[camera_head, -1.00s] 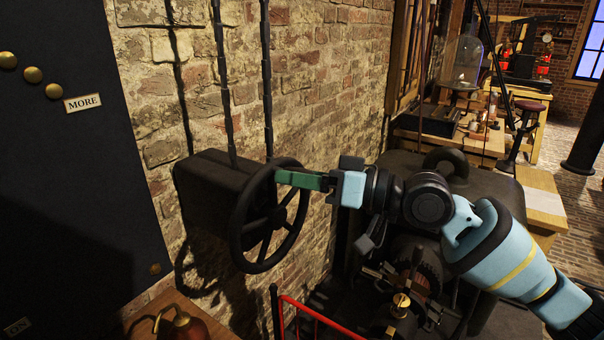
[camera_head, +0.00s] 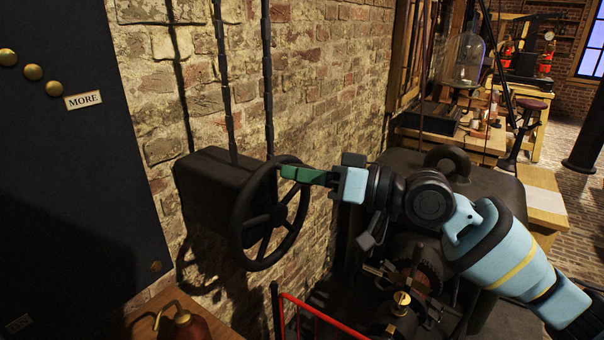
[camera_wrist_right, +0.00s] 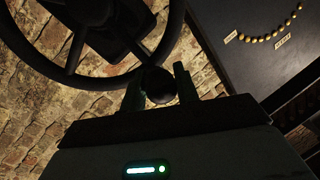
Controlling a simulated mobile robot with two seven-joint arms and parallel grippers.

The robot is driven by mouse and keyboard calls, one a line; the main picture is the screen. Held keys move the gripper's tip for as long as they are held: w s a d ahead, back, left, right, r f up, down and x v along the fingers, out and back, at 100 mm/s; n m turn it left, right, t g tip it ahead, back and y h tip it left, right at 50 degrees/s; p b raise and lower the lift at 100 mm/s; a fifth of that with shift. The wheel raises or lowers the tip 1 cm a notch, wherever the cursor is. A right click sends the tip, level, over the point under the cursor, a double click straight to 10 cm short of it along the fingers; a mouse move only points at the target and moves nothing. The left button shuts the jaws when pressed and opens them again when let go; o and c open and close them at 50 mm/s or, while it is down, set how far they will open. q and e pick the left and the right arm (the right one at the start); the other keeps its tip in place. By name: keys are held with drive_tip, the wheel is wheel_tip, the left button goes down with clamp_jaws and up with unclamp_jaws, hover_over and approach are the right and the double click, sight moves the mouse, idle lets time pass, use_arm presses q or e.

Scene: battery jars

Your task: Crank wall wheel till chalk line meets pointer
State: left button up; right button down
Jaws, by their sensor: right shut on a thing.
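The black spoked wall wheel (camera_head: 241,245) stands out from a dark box on the brick wall, left of centre in the head view. It also shows at the top left of the right wrist view (camera_wrist_right: 72,52). My right gripper (camera_head: 284,172) has its green fingers at the upper right of the wheel's rim. In the right wrist view my right gripper (camera_wrist_right: 160,88) is shut on a round dark knob (camera_wrist_right: 158,85) beside the rim. I cannot make out a chalk line or a pointer in either view. My left gripper is not in view.
The dark box (camera_head: 212,190) behind the wheel has two black rods running up the wall. A dark panel (camera_head: 70,190) with brass studs and a "MORE" label stands at left. A red rail (camera_head: 312,316) and dark machinery (camera_head: 400,310) lie below my right arm.

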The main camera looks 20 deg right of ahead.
drive_tip(key=d+m, duration=0.1)
drive_tip(key=w+d+m, duration=0.1)
drive_tip(key=m, duration=0.1)
drive_tip(key=w+d+f+m, duration=0.1)
drive_tip(key=shift+w+m+t+y+b, duration=0.25)
drive_tip(key=shift+m+t+y+b, duration=0.05)
drive_tip(key=shift+t+b, duration=0.1)
drive_tip(key=shift+w+d+f+m, duration=0.1)
drive_tip(key=shift+w+d+m, duration=0.1)
drive_tip(key=shift+d+m, duration=0.2)
drive_tip(key=shift+w, duration=0.1)
drive_tip(key=shift+d, duration=0.1)
drive_tip(key=c, duration=1.1)
unclamp_jaws()
drive_tip(key=shift+f, duration=0.1)
drive_tip(key=shift+o, duration=0.2)
